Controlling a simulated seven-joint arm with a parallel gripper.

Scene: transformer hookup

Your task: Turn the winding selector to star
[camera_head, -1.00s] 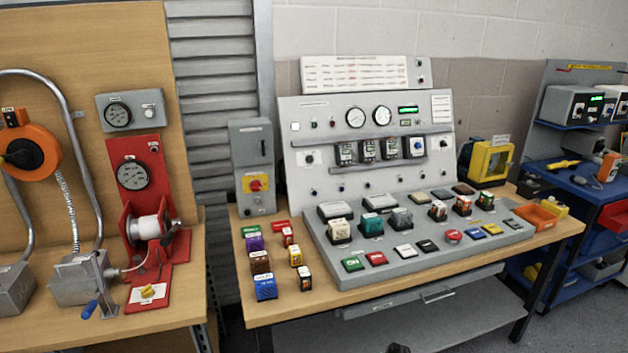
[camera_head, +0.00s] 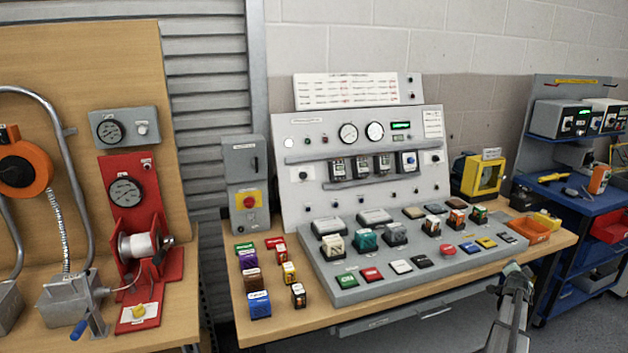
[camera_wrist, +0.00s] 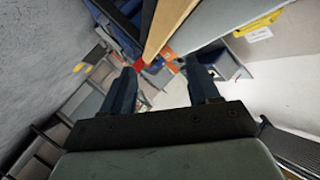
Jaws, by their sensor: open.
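The grey upright panel (camera_head: 365,150) stands at the back of the bench. It carries two dark rotary knobs on white plates, a left knob (camera_head: 303,174) and a right knob (camera_head: 435,158). Their labels and pointer directions are too small to read, so I cannot tell which is the winding selector. My gripper (camera_head: 513,272) is at the lower right of the head view, in front of the bench and well away from the panel. In the wrist view my gripper (camera_wrist: 162,80) has its two fingers wide apart with nothing held between them.
A sloped grey console (camera_head: 400,285) with several coloured blocks and buttons lies before the panel. Small labelled blocks (camera_head: 260,304) stand at the bench's left.

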